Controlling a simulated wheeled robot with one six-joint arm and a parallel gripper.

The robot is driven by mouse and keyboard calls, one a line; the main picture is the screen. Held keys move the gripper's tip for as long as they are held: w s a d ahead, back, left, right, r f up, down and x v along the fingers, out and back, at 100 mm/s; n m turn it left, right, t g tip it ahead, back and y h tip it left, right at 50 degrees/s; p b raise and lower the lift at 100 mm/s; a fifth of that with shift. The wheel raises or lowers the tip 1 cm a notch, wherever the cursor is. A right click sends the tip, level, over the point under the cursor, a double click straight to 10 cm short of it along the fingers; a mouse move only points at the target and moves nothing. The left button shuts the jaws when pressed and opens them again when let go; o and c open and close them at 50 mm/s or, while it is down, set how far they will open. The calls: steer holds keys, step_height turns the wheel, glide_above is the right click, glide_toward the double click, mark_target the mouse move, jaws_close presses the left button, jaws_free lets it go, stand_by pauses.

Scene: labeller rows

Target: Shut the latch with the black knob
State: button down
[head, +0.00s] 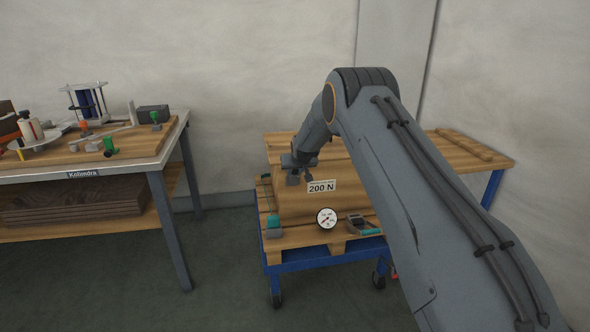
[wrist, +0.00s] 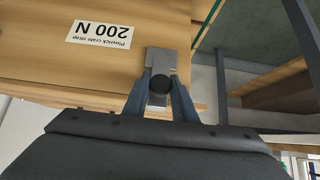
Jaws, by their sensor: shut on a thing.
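The black knob (wrist: 158,85) shows in the wrist view between the two fingers of my gripper (wrist: 159,97), which is shut on it. Behind the knob is the grey metal latch (wrist: 161,57), on the face of the wooden crate (wrist: 50,60). In the head view my gripper (head: 294,177) is at the upper left of the crate (head: 300,207), left of the "200 N" label (head: 321,187). The knob cannot be made out there. I cannot tell the latch's position exactly, as my fingers cover part of it.
The crate stands on a pallet on a blue wheeled cart (head: 330,256). A round dial gauge (head: 327,218), a teal and grey device (head: 363,225) and a teal block (head: 274,226) are at its front. A workbench (head: 95,168) with several tools stands left, across a floor gap.

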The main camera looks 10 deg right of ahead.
steer(key=shift+r, duration=0.1)
stand_by(0.4)
steer(key=c, duration=1.5)
jaws_free()
steer(key=shift+o, duration=0.2)
steer(key=v, duration=0.7)
steer(key=shift+s+r, duration=0.2)
steer(key=shift+r, duration=0.1)
steer(key=shift+s, duration=0.1)
